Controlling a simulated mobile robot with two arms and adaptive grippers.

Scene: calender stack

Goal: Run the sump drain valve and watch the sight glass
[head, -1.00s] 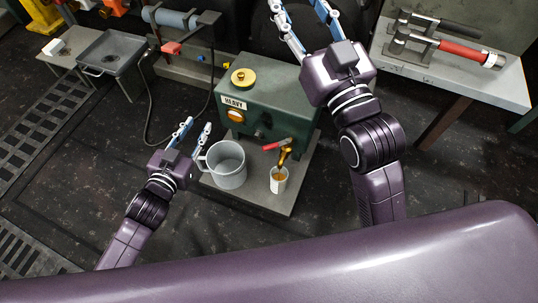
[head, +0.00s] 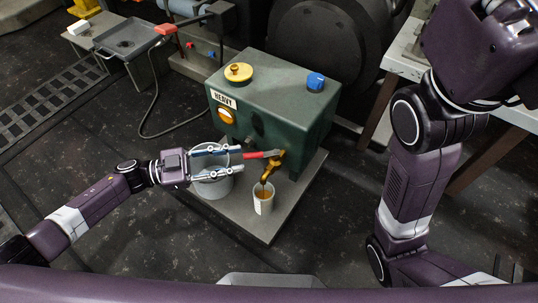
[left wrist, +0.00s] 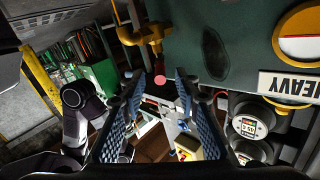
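The green tank (head: 285,88) carries a HEAVY label (head: 223,99) and a round amber sight glass (head: 227,117); in the left wrist view the sight glass (left wrist: 303,40) shows with a yellow ring. A brass drain valve (head: 277,160) with a red lever (head: 262,154) sits low on the tank. My left gripper (head: 241,159) is open, its fingertips on either side of the lever's free end. In the left wrist view the lever's round red end (left wrist: 160,79) shows between the fingers. A white cup (head: 264,204) with amber liquid stands under the spout. My right gripper is out of view.
A grey jug (head: 213,187) stands below my left gripper, partly hidden. The tank, jug and cup stand on a grey slab (head: 240,219). A yellow cap (head: 238,71) and blue cap (head: 315,81) top the tank. A tray table (head: 125,40) stands upper left.

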